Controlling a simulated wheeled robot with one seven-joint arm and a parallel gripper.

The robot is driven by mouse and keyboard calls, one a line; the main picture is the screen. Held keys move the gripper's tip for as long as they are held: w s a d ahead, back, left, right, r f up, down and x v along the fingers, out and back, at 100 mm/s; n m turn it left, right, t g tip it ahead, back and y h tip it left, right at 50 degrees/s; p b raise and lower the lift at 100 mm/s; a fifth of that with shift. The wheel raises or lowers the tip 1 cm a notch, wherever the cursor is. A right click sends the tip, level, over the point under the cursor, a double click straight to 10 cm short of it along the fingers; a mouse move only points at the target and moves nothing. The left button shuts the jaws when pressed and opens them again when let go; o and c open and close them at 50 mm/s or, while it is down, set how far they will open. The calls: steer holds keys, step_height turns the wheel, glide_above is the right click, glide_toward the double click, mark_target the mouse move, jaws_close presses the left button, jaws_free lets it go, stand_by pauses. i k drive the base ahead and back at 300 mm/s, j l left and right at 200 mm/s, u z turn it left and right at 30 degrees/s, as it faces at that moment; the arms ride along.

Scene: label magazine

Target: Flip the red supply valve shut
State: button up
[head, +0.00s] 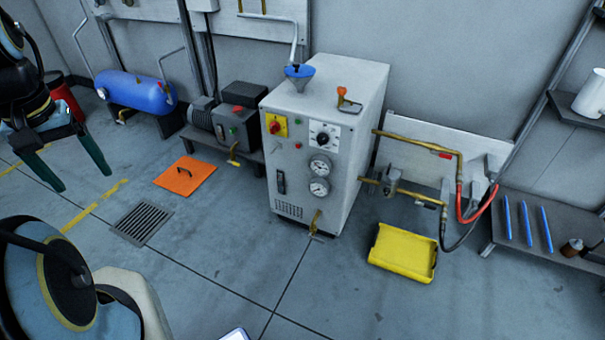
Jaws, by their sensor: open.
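A small red lever (445,155), which looks like the supply valve handle, sits on the upper brass pipe (405,139) to the right of the grey-white machine (340,135). It appears to lie roughly along the pipe, but it is too small to tell its exact angle. A red hose hangs from the fittings just right of it. My gripper (83,180) is at the far left, with its two dark green fingers spread apart and nothing between them. It is far from the lever, across the machine.
A lower brass pipe (410,194) with a grey valve body runs below the lever. A yellow tray (403,253) lies on the floor under the pipes. A dark shelf (530,236) with blue rods stands at right. An orange plate (185,177) lies at left; the front floor is mostly clear.

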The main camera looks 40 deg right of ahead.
mark_target(449, 157)
steer(key=z, duration=1.3)
